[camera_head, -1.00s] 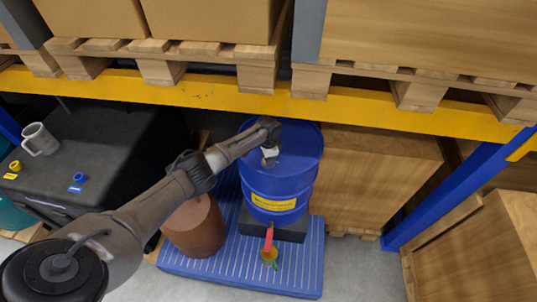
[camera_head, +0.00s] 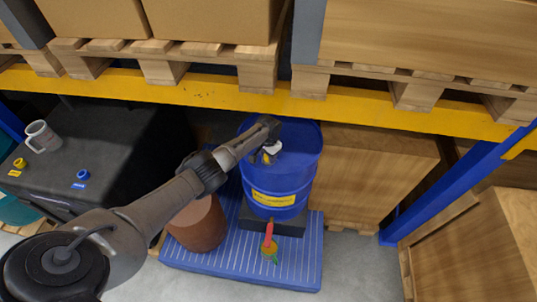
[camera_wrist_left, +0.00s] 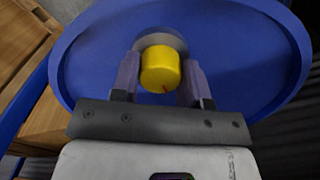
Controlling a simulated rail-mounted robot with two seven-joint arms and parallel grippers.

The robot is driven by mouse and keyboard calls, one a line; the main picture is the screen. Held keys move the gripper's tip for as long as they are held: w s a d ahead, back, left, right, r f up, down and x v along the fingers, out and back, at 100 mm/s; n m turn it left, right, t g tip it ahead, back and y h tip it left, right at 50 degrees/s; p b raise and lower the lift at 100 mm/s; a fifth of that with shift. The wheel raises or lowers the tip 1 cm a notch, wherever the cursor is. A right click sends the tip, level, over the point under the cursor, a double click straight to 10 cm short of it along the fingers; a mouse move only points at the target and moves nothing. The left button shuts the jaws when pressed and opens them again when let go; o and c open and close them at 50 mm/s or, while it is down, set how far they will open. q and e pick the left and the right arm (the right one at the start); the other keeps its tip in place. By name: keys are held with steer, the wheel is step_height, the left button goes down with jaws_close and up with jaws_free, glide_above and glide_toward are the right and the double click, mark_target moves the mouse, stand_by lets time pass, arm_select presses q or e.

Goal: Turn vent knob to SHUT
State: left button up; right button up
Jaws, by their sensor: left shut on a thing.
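The blue drum (camera_head: 295,180) stands upright on a dark block with a yellow label on its front. The vent knob, a yellow cylinder, sits on the drum top and shows in the left wrist view (camera_wrist_left: 160,68) with a small red mark on its face. My left gripper (camera_wrist_left: 160,78) is shut on the knob, one finger on each side. In the head view the left gripper (camera_head: 268,154) is over the drum top and partly hides the knob. No SHUT marking is readable. My right gripper is not in view.
A yellow shelf beam (camera_head: 200,93) crosses behind.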

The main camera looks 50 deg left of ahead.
arm_select(q)
steer(key=shift+r, duration=0.1)
steer(key=o, duration=0.9)
step_height(320, 180, up, 5)
steer(key=shift+r+p, duration=0.1)
steer(key=shift+p, duration=0.5)
steer(key=shift+r, duration=1.1)
